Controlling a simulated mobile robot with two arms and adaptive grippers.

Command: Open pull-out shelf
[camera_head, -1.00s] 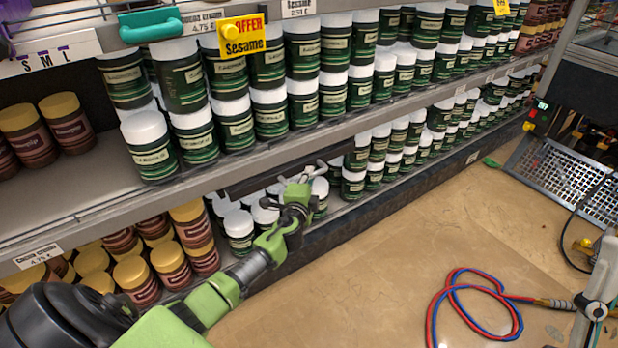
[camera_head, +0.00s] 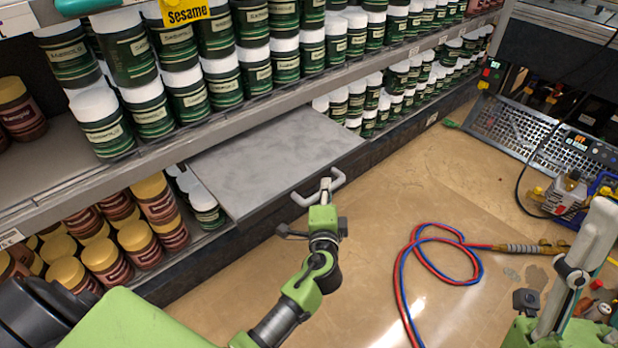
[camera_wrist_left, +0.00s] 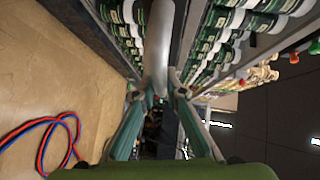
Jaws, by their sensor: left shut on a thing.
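The grey pull-out shelf (camera_head: 270,160) sticks out from the lower level of the rack, over the floor. Its light grey bar handle (camera_head: 318,190) is on its front edge. My left gripper (camera_head: 325,188) is shut on this handle. In the left wrist view the handle (camera_wrist_left: 158,50) runs between the fingers of my left gripper (camera_wrist_left: 160,95). The rear of the shelf is hidden under the level above. My right gripper cannot be made out; a pale arm part shows at the lower right of the head view.
Green jars (camera_head: 200,100) and brown jars with yellow lids (camera_head: 105,260) fill the rack beside and above the shelf. A red and blue hose (camera_head: 475,265) lies on the floor to the right. A perforated metal panel (camera_head: 510,130) stands at the right. Floor before the shelf is mostly clear.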

